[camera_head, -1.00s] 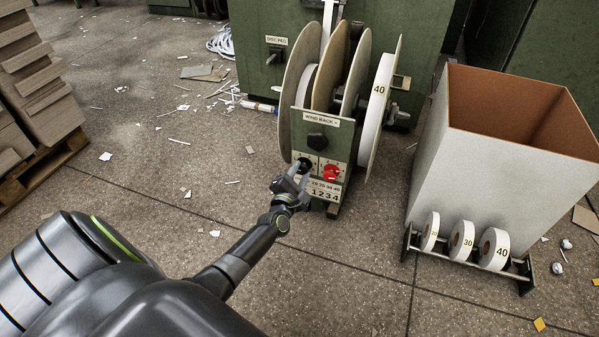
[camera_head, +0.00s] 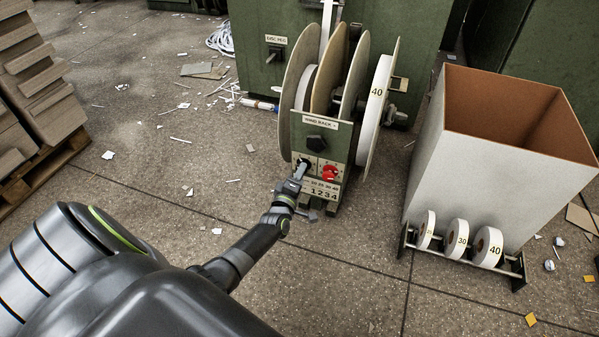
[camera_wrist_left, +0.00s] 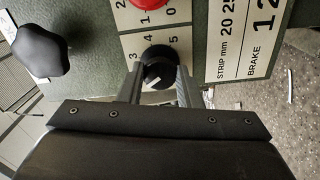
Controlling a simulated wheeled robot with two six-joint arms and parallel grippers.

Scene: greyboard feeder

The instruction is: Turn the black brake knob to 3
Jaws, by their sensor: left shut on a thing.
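The black brake knob (camera_wrist_left: 157,66) sits on a pale dial plate with printed numbers in the left wrist view. In the left wrist view my left gripper (camera_wrist_left: 158,84) is shut on the knob, one finger on each side. A white mark shows on the knob's near face, but I cannot tell which number it points to. The numbers 3, 4 and 5 are legible around the knob. My right gripper is not in view.
A red knob (camera_head: 330,172) is right beside the black one. A black star-shaped knob (camera_head: 316,140) sits above them under the WIND BACK label. Large discs (camera_head: 357,80) stand behind the panel. A tall bin (camera_head: 430,150) and a rack of rolls are at right.

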